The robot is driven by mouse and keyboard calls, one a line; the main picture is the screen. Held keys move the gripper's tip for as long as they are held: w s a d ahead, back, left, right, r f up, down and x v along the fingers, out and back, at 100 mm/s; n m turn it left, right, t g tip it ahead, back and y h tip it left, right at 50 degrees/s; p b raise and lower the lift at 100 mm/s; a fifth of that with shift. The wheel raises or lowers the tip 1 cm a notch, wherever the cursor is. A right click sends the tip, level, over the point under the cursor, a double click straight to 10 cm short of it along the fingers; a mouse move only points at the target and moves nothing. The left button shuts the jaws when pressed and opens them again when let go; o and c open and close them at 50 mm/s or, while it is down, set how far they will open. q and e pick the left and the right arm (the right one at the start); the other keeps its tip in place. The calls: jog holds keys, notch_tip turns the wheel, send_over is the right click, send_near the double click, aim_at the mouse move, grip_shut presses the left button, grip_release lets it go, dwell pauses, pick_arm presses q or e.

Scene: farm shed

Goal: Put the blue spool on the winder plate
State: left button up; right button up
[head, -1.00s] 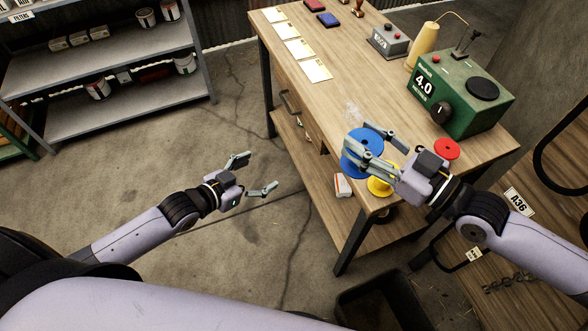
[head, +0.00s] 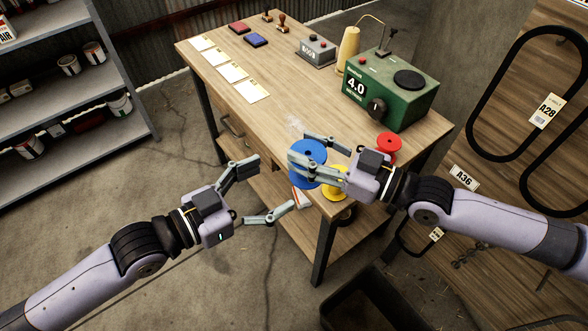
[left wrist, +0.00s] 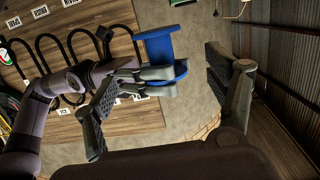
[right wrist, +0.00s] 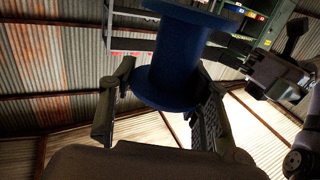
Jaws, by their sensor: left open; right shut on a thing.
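The blue spool (head: 313,176) is held in my right gripper (head: 300,148) above the table's near edge. In the right wrist view, the blue spool (right wrist: 172,62) stands between the two fingers, its near flange towards the palm. My left gripper (head: 268,188) is open and empty, just left of the spool, its fingers pointing towards it. In the left wrist view, the spool (left wrist: 158,46) and the right fingers show beyond the open left jaws. The winder plate appears to be the black disc (head: 409,80) on top of the green box (head: 385,101) with a "4.0" display; it is bare.
A red spool (head: 388,146) and a yellow spool (head: 337,190) are near my right gripper. A yellow cone (head: 348,50), a grey box (head: 317,51), cards and stamp pads stand farther back on the wooden table (head: 290,100). A dark bin (head: 370,300) is on the floor.

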aim_at(302, 178)
pick_arm(q)
jog(key=x, duration=0.8)
jog(key=shift+c, duration=0.5)
jog(key=shift+s, duration=0.1)
jog(key=c, duration=0.7)
jog(key=shift+s+d, duration=0.1)
jog(key=c, duration=0.6)
jog(key=shift+r, duration=0.1)
jog(key=shift+c, duration=0.2)
pick_arm(e)
jog(key=o, duration=0.8)
pick_arm(q)
jog(key=shift+c, duration=1.2)
pick_arm(e)
jog(key=shift+o, duration=0.7)
jog(key=o, duration=0.3)
